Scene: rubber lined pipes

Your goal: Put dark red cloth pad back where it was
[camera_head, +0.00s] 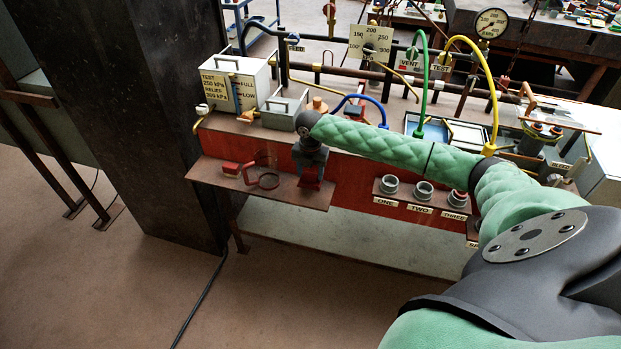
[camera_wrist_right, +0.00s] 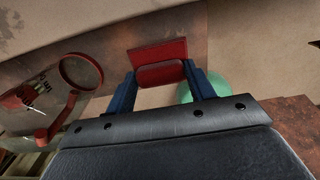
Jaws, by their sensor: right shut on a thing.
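The dark red cloth pad (camera_wrist_right: 158,52) is between the two blue fingers of my right gripper (camera_wrist_right: 160,76) in the right wrist view. The fingers are shut on it, and its upper part stands out past the fingertips. In the head view the pad (camera_head: 311,178) shows as a small red patch under my right gripper (camera_head: 311,166), over the right part of the brown shelf (camera_head: 200,171). I cannot tell whether the pad touches the shelf. My left gripper is not in view.
Grey sockets marked ONE, TWO and THREE (camera_head: 423,190) stand to the right. A grey box (camera_head: 283,108) and a white labelled box (camera_head: 235,84) stand above the shelf.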

